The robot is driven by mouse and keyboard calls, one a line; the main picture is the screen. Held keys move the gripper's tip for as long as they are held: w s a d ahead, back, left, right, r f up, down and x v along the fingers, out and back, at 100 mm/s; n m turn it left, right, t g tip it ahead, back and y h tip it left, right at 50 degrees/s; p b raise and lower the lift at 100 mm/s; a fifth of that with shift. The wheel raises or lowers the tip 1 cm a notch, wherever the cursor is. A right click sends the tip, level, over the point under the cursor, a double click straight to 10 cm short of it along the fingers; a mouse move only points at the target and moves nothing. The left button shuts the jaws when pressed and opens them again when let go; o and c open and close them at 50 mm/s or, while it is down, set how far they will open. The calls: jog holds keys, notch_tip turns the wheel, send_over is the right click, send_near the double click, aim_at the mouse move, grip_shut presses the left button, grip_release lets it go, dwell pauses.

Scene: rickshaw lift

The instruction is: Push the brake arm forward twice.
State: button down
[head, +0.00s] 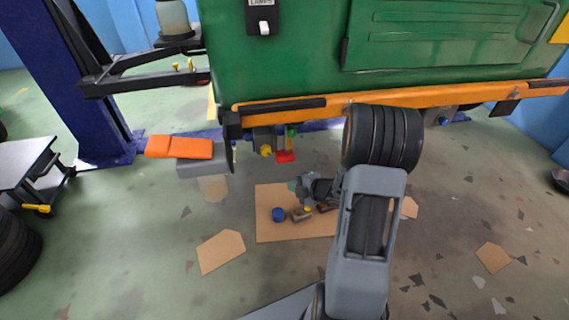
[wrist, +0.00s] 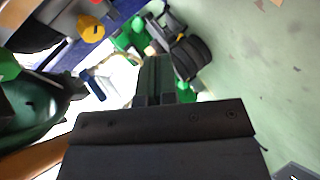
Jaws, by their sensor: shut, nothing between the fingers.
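My gripper (head: 302,187) is low under the vehicle's orange-edged side, above the cardboard sheet, partly hidden by my own arm. In the wrist view its dark fingers (wrist: 155,75) are closed together with nothing between them. A green hanging part (head: 291,132) with a red end (head: 285,156) is under the orange edge, beyond and above my gripper. It may be the brake arm, but I cannot tell for sure. A yellow knob (head: 265,150) is just left of it; a yellow knob (wrist: 91,28) also shows at the upper left of the wrist view. No contact with my fingers is clear.
The green vehicle body (head: 285,60) is overhead, beside a blue lift post (head: 75,80). A cardboard sheet (head: 268,232) lies below with a blue cap (head: 278,214) on it. An orange pad (head: 180,147) is at left. Floor at right is mostly open.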

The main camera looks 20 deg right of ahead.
jog(key=w+d, duration=0.1)
jog(key=w, duration=0.7)
jog(key=shift+w+d, duration=0.35)
jog(key=shift+d, duration=0.05)
jog(key=shift+w, duration=0.15)
dwell(2.2)
jog(key=shift+w+d, duration=0.1)
jog(key=shift+w, duration=0.15)
